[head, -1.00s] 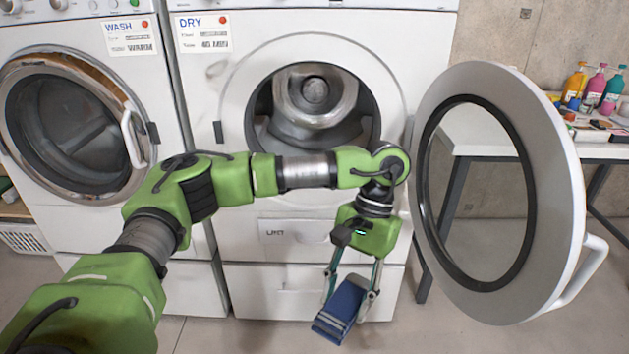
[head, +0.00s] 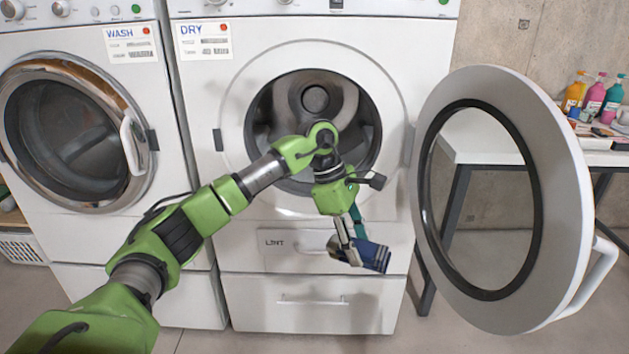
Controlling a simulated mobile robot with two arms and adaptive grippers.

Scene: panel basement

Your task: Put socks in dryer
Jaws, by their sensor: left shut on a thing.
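The dryer (head: 228,120), labelled DRY, stands in the middle with its round door (head: 570,200) swung wide open to the right. Its drum opening (head: 285,100) is uncovered, and I see no socks in the part that shows. My left gripper (head: 358,256) is shut on a dark blue sock bundle (head: 374,256) with pale stripes. It holds the bundle in front of the dryer's lint panel, below the drum opening. My left arm crosses the lower part of the opening and hides some of it. My right gripper is not in view.
A washer (head: 40,240) labelled WASH, its door shut, stands to the left. The open dryer door takes up the right side. Behind it a white table (head: 480,150) carries several coloured bottles (head: 593,95). A white basket (head: 22,248) is at the far left.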

